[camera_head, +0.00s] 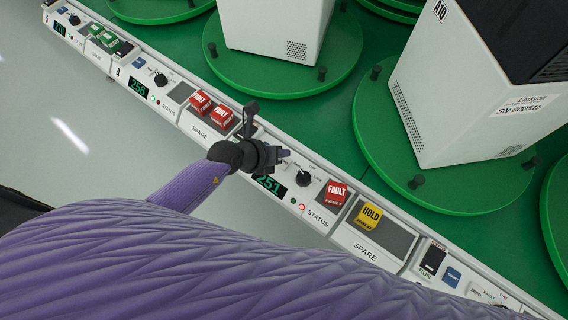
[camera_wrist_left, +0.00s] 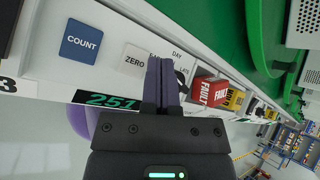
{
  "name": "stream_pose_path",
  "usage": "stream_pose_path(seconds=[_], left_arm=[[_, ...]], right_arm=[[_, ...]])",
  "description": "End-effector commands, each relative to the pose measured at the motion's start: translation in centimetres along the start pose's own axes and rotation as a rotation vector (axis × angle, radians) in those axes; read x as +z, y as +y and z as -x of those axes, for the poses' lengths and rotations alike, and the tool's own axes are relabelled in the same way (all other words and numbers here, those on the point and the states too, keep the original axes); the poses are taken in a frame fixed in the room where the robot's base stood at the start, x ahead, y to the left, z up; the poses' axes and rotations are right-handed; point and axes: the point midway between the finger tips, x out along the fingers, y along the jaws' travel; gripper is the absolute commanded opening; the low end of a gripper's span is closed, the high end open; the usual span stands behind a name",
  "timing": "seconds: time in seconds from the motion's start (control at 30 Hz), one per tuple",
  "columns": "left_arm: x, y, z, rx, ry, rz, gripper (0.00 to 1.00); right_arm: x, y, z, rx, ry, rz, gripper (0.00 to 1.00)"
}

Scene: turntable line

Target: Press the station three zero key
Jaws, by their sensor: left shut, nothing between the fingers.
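The station three panel shows in the left wrist view with a "3" label (camera_wrist_left: 8,85), a blue COUNT key (camera_wrist_left: 81,39), a white ZERO key (camera_wrist_left: 135,61) and a green 251 display (camera_wrist_left: 107,99). My left gripper (camera_wrist_left: 160,78) is shut and empty. Its fingers appear just right of the ZERO lettering and partly cover the dial behind. I cannot tell whether they touch the panel. In the head view my left gripper (camera_head: 281,153) is over the same station, left of its dial (camera_head: 303,178), and the ZERO key is hidden or unclear there. My right gripper is out of view.
Station four with display 256 (camera_head: 138,88) lies up-left. Green turntables (camera_head: 440,190) carrying white machines stand behind the console. Pale floor (camera_head: 75,120) is clear in front.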

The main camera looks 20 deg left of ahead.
Motion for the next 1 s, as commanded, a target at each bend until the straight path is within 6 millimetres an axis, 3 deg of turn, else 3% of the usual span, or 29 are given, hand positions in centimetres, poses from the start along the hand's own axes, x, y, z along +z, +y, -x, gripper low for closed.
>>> stream_pose_path(seconds=[0.03,0.17,1.0], left_arm=[[-0.62,0.59,-0.82,0.0,0.001,0.002,0.0],[-1.07,1.06,-1.45,0.0,0.001,0.0,0.0],[-0.99,1.0,-1.4,0.0,-0.001,0.0,0.0]], right_arm=[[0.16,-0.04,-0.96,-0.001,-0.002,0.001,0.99],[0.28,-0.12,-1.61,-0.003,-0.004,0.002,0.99],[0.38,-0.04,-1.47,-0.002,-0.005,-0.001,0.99]])
